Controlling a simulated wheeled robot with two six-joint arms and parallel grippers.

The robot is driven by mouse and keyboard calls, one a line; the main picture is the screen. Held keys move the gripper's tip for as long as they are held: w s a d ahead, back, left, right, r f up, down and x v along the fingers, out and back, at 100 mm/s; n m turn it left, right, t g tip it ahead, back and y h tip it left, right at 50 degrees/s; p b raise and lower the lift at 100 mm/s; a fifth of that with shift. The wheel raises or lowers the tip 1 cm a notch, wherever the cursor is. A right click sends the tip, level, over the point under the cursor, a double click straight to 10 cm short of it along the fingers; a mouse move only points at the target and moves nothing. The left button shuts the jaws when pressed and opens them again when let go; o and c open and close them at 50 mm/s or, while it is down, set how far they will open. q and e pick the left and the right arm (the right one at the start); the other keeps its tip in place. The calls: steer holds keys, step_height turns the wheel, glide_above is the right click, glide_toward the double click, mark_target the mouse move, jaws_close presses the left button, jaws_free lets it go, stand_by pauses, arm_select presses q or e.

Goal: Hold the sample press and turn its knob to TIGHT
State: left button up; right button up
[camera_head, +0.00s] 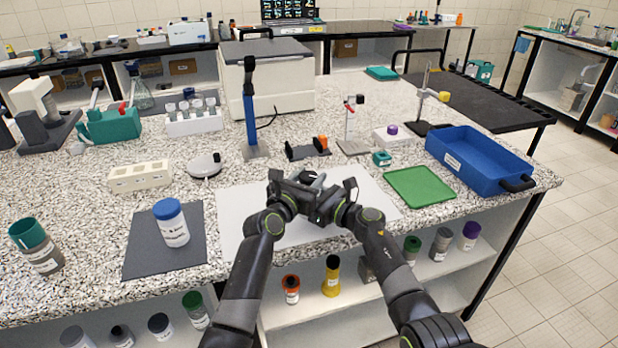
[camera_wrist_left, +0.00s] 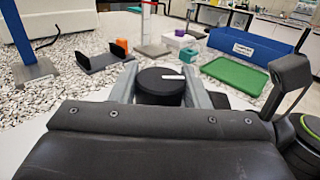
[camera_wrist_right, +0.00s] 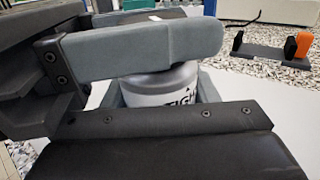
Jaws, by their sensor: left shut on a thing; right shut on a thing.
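The sample press stands between my two grippers over the pale mat. Its black round knob (camera_wrist_left: 160,86), with a white mark pointing right, shows in the left wrist view. Its pale grey body (camera_wrist_right: 165,88) shows in the right wrist view, with lettering that reads "TIGH" before it is cut off. My left gripper (camera_head: 297,188) is shut on the press, one finger on each side. My right gripper (camera_head: 322,194) is shut on the press from the right, near knob height. Its finger hides part of the knob and body, so the exact contact is unclear.
The pale mat (camera_head: 235,222) lies under the grippers. A dark mat (camera_head: 143,250) with a blue-lidded jar (camera_head: 172,224) is to the left. A green mat (camera_head: 420,187) and blue tray (camera_head: 465,168) are to the right. A black stand with an orange block (camera_head: 320,143) is behind.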

arm_select(q)
steer(key=shift+f, duration=0.15)
stand_by(0.3)
steer(key=o, duration=1)
steer(key=shift+s, duration=0.1)
steer(key=shift+v, duration=3.65)
